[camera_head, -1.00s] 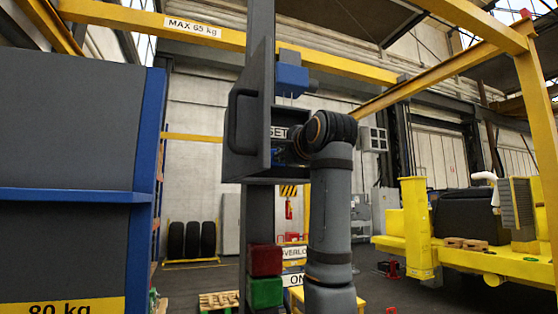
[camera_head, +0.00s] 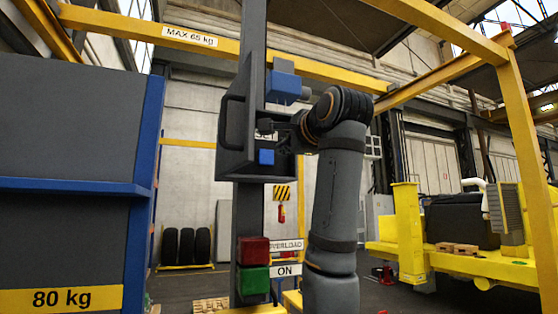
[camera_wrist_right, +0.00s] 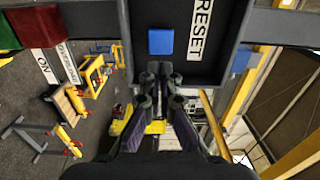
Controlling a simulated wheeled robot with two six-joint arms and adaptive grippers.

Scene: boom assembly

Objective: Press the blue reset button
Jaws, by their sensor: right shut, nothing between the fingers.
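The blue reset button (camera_head: 266,157) is a small blue square inside a dark open-fronted box (camera_head: 250,168). It also shows in the right wrist view (camera_wrist_right: 160,41), beside the white RESET label (camera_wrist_right: 201,28). A gap shows there, but I cannot tell the depth. My left gripper is not in view.
A blue block (camera_head: 283,86) sits above the opening. A red block (camera_head: 253,250) and a green block (camera_head: 254,281) are lower on the post, by OVERLOAD and ON labels.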

